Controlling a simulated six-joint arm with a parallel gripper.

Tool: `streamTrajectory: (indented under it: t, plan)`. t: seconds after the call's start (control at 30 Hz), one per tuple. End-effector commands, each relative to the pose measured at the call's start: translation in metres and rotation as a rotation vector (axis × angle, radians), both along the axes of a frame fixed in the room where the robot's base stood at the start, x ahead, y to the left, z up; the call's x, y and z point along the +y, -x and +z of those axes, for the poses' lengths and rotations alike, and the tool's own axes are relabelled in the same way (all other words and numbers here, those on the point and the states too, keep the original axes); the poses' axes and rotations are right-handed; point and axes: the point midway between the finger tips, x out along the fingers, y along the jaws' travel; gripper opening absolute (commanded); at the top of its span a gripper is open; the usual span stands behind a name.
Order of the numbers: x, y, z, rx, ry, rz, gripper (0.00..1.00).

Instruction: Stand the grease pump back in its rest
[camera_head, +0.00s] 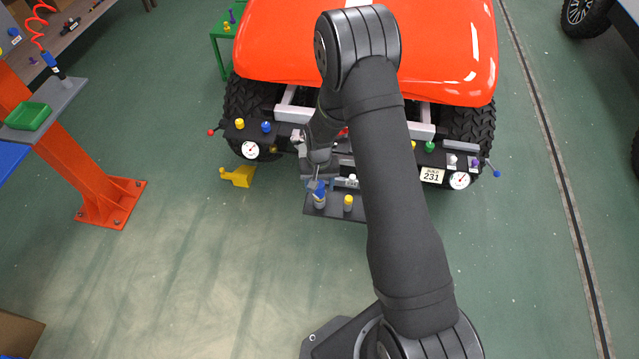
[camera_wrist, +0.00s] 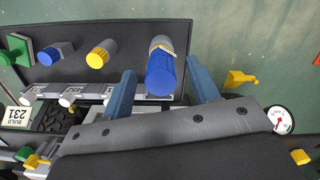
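A cylinder with a blue cap (camera_wrist: 162,75) and a pale collar stands at one end of a dark tray (camera_wrist: 125,72). In the head view, the blue-capped cylinder (camera_head: 319,199) is near the left end of the tray (camera_head: 334,214). My gripper (camera_wrist: 162,88) is open, with its blue fingers on either side of the cap and a visible gap at each side. In the head view my gripper (camera_head: 316,185) is over the cylinder, partly hidden by the arm. A yellow pump-like piece (camera_head: 238,177) lies on the floor to the left. I cannot tell which piece is the grease pump.
A yellow-topped peg (camera_wrist: 101,54), a blue-topped peg (camera_wrist: 55,53) and a green piece (camera_wrist: 20,50) share the tray. The red cart (camera_head: 440,50) with its dark front panel is behind. An orange post (camera_head: 90,165) stands left. The floor in front is clear.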

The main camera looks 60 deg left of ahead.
Motion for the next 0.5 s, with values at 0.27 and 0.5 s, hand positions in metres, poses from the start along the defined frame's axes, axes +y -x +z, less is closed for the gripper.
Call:
streamTrajectory:
  t: [0.27, 0.5]
  plan:
    - [0.002, -0.001, 0.011, -0.001, -0.003, 0.000, 0.55]
    - [0.005, -0.003, 0.054, -0.001, -0.004, 0.000, 0.55]
